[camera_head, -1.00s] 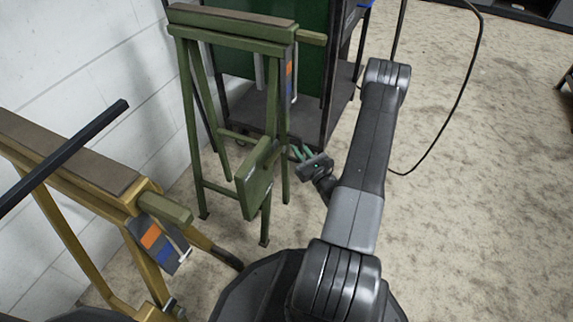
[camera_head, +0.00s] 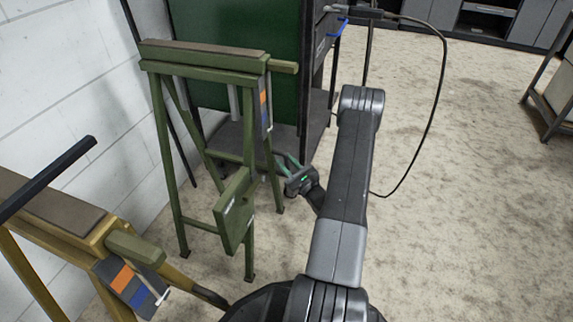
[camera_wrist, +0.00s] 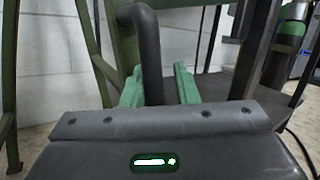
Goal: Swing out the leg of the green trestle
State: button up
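The green trestle (camera_head: 202,64) stands upright by the white wall, with a green plate (camera_head: 234,212) low between its legs. My gripper (camera_head: 286,160) is just right of the trestle's right-hand legs in the head view. In the wrist view its two green fingers (camera_wrist: 160,86) stand apart. A dark, bent round bar (camera_wrist: 148,48) comes down between them in the picture, with a gap on its right side. I cannot tell how deep the bar sits between the fingers. Green trestle members (camera_wrist: 95,50) show at left in the wrist view.
A yellow trestle (camera_head: 70,222) with an orange and blue label stands at the lower left. A dark-framed rack with a green panel (camera_head: 245,60) is behind the green trestle. A black cable (camera_head: 430,120) loops at right. The floor (camera_head: 460,200) at right is open.

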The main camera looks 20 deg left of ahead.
jog(key=p+v, duration=0.3)
jog(key=v, duration=1.1)
jog(key=shift+w+a, duration=0.1)
jog(key=shift+a, duration=0.05)
jog(key=b+x, duration=0.3)
jog(key=x, duration=1)
jog(key=shift+a+f, duration=0.1)
jog(key=shift+a, duration=0.15)
jog(key=shift+s, duration=0.3)
